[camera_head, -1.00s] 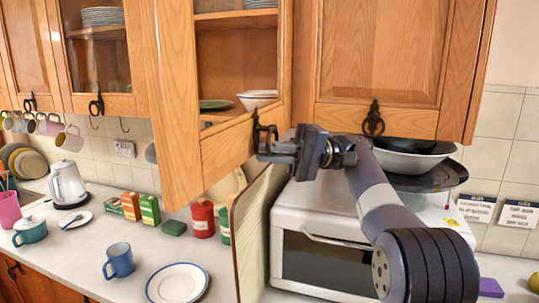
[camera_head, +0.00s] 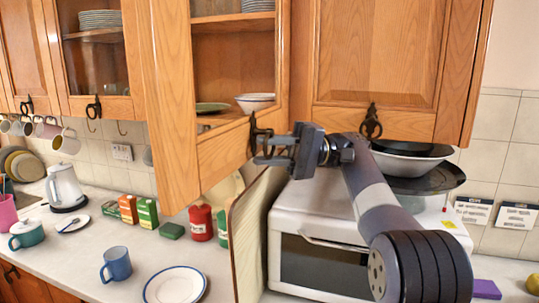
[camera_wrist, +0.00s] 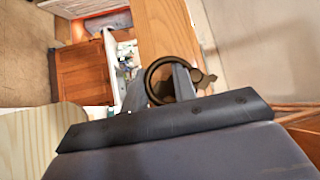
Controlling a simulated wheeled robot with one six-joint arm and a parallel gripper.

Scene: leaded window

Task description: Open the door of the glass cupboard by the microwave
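The glass cupboard (camera_head: 232,58) is left of and above the microwave (camera_head: 335,262); a shelf, a bowl and a plate show inside. Its wooden front frame (camera_head: 172,110) stands at an angle, its left edge closer to me. I cannot tell whether its door is ajar. A dark ring handle (camera_head: 252,132) sits at the lower right of this front. My gripper (camera_head: 268,148) is at the handle. Contact is not clear.
A solid cupboard door (camera_head: 385,60) with its own handle is on the right. Bowls and a dark pan (camera_head: 435,180) rest on the microwave. A pale board (camera_head: 250,240) stands at its left. Cans, boxes, a mug, a plate and a kettle stand on the counter (camera_head: 75,258).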

